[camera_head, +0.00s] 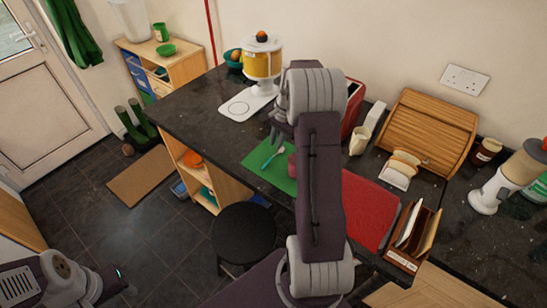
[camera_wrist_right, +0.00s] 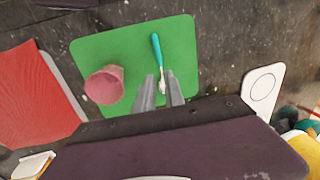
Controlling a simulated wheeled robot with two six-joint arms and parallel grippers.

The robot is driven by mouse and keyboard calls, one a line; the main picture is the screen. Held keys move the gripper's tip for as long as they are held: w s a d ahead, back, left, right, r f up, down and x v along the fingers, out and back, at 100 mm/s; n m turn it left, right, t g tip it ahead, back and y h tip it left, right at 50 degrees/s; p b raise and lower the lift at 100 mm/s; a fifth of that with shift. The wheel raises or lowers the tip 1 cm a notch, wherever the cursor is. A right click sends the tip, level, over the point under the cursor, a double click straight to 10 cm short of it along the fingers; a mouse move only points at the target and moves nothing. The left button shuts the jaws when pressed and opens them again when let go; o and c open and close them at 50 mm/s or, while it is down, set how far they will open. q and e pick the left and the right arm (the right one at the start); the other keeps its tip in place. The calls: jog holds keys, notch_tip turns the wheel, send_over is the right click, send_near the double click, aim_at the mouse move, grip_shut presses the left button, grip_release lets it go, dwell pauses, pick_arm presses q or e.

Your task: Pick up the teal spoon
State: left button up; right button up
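The teal spoon (camera_head: 272,157) lies on the green mat (camera_head: 254,158) on the dark counter. In the right wrist view the spoon (camera_wrist_right: 156,48) has a teal handle pointing away from my gripper and a pale head near the fingertips. My right gripper (camera_wrist_right: 161,88) is open and empty, with its two fingers apart over the mat and the spoon's head showing between them. In the head view my right gripper (camera_head: 274,132) hangs over the mat's far side. My left gripper (camera_head: 118,284) is at the lower left, far from the counter; its fingers are unclear.
A pink cup (camera_wrist_right: 104,85) stands on the green mat beside the spoon. A red mat (camera_head: 370,210) lies to the right, with a letter rack (camera_head: 411,240) near it. A juice dispenser (camera_head: 262,62) stands behind. A black stool (camera_head: 243,233) is in front of the counter.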

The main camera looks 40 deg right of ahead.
aim_at(272, 157)
jog(key=f, duration=0.2)
jog(key=w+f, duration=0.1)
jog(key=shift+a+f, duration=0.1)
jog(key=shift+f, duration=0.3)
jog(key=f, duration=0.1)
jog(key=f+p, duration=0.1)
jog(key=f, duration=0.2)
jog(key=shift+w+a+f, duration=0.25)
jog(key=shift+a, duration=0.05)
jog(key=shift+w+d+f, duration=0.1)
jog(key=shift+f, duration=0.1)
grip_shut()
jog(key=shift+r, duration=0.1)
